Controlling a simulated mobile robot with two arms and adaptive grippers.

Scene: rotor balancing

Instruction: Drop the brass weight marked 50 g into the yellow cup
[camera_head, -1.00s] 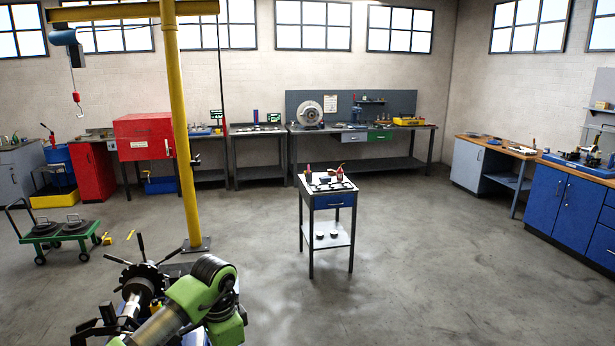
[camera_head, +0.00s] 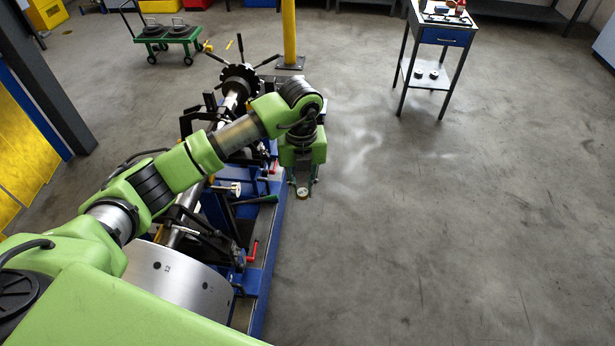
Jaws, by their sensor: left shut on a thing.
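My left gripper (camera_head: 303,184) hangs downward beside the blue machine, over the floor. It is shut on a small round brass-coloured weight (camera_head: 302,193), which shows at the fingertips. Its marking is too small to read. I cannot make out a yellow cup in this view. My right gripper is not in view.
A blue balancing machine (camera_head: 277,240) with a shaft, red handles and a large steel rotor (camera_head: 185,275) stands under my left arm. A small trolley table (camera_head: 443,20) with small items on top stands at the upper right. A green cart (camera_head: 168,37) is at the back left. The floor at right is clear.

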